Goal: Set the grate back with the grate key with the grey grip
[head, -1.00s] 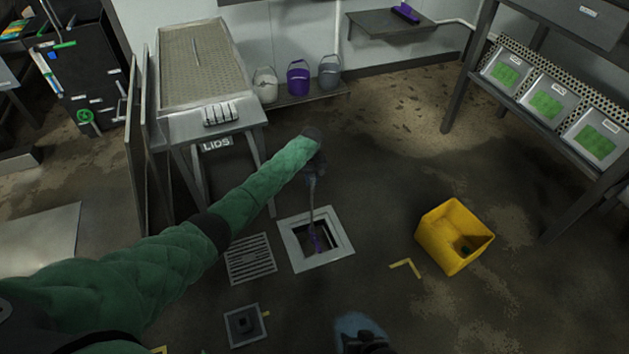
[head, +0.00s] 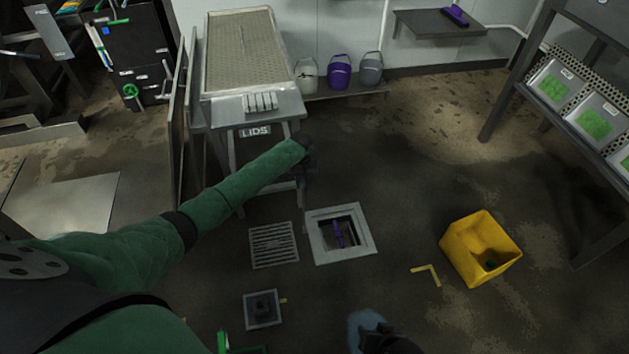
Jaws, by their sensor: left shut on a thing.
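The slotted grate (head: 273,245) lies flat on the floor, just left of the open drain with its pale square frame (head: 317,238). A purple object (head: 338,232) shows down in the opening. My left gripper (head: 306,172) is above the floor, behind and between the grate and drain. It is shut on a thin grey rod (head: 303,196) that hangs down, its lower end near the far left of the drain frame. The rod looks like a grate key, but its grip is hidden in the hand. My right gripper (head: 378,338) is dark at the bottom edge, its fingers unclear.
A small square floor plate (head: 263,309) is in front of the grate. The lids table (head: 255,110) stands close behind my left arm. Floor beyond the drain is clear.

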